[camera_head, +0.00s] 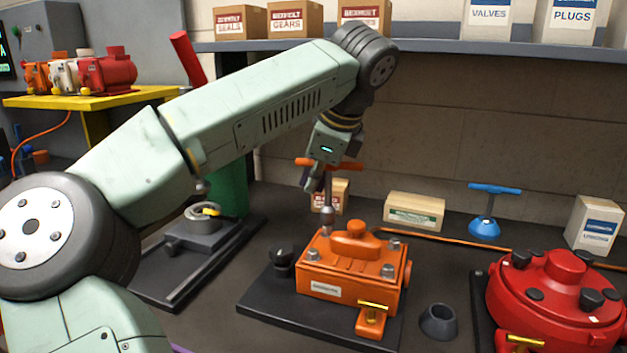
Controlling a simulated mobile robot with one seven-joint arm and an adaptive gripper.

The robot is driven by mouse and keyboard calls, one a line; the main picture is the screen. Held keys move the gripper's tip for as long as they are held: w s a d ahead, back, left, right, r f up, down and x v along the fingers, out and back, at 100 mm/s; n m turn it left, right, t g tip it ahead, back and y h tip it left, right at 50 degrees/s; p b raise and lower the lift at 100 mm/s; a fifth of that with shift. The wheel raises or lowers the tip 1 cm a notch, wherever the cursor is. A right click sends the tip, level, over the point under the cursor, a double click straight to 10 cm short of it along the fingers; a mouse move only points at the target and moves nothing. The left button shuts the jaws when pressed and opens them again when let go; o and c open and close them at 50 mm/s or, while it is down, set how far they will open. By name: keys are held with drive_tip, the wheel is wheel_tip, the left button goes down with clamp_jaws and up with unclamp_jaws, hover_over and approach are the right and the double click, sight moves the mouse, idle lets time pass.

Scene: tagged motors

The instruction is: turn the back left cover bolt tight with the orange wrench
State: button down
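The orange motor (345,275) sits on a dark base plate (265,308) at the centre, with silver bolts on its cover. The front left bolt (316,257), front right bolt (388,270) and back right bolt (394,243) show. The orange wrench (348,165) is upright, T-handle on top, its grey socket (328,216) over the back left corner of the cover. The socket hides the back left bolt; I cannot tell how far it is seated. My gripper (313,184) is shut on the wrench just below its handle; the fingers are small and partly hidden.
A red motor (555,295) stands at the right, with a black cone (438,321) between. A blue wrench (495,189) stands upright behind. A cardboard box (413,210) and an orange rod (445,238) lie behind the orange motor. A shelf (440,50) runs above.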

drive_tip(key=shift+f+b, duration=0.8)
drive_tip(key=shift+f, duration=0.2)
